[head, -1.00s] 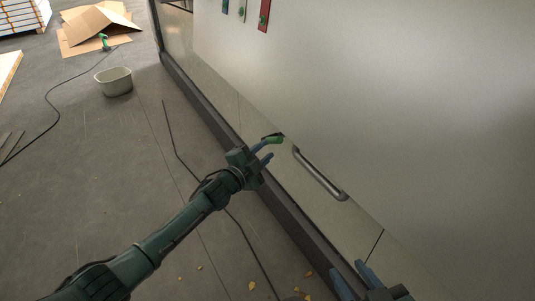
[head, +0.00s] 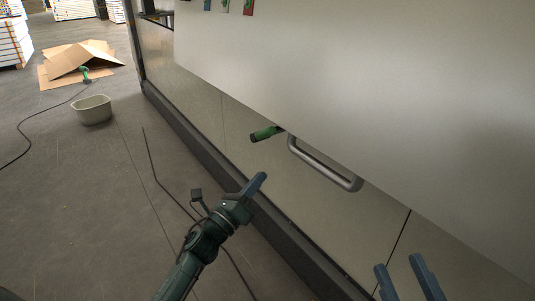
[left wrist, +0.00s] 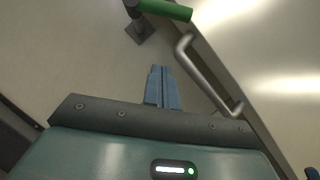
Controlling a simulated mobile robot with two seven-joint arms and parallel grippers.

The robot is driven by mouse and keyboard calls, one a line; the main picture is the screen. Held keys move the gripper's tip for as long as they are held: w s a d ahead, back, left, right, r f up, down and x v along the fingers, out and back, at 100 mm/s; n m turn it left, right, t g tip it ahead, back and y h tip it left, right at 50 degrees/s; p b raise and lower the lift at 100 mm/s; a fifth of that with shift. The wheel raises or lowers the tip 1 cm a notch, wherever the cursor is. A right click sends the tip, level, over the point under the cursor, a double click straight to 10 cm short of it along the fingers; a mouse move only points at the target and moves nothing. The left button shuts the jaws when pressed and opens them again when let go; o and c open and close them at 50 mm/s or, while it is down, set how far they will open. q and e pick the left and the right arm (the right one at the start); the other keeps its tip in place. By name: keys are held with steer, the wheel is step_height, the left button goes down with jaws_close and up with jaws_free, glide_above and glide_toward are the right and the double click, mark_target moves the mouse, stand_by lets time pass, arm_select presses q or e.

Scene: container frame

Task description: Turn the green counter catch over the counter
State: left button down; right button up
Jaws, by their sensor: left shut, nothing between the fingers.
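The green counter catch (head: 264,134) sticks out from under the edge of the pale counter (head: 330,90), beside a grey bar handle. It also shows at the top of the left wrist view (left wrist: 165,9), with a dark mount behind it. My left gripper (head: 258,181) is shut and empty, below the catch and apart from it. In the left wrist view its blue fingers (left wrist: 160,70) are together, pointing toward the catch. My right gripper (head: 402,262) is at the lower right, its two blue fingers spread with nothing between them.
The grey bar handle (head: 322,168) lies just right of the catch. A dark kick rail (head: 215,150) runs along the panel's foot. A pale tub (head: 92,110), a cardboard sheet with a folded box (head: 80,58) and cables lie on the open floor at left.

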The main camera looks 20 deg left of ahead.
mark_target(268, 133)
arm_select(q)
steer(key=w+r+b, duration=0.1)
steer(key=w+r, duration=0.4)
steer(key=w, duration=0.1)
steer(key=shift+w+r, duration=0.2)
steer(key=shift+w, duration=0.05)
arm_select(e)
steer(key=shift+w+d+r+n+t+y, duration=0.15)
steer(key=shift+r+n+y, duration=0.15)
steer(key=shift+r+n, duration=0.15)
steer(key=shift+w+a+r+n+t+y, duration=0.1)
steer(key=shift+r+n+t+y, duration=0.05)
steer(key=shift+r+n+y, duration=0.2)
steer(key=shift+d+r, duration=0.15)
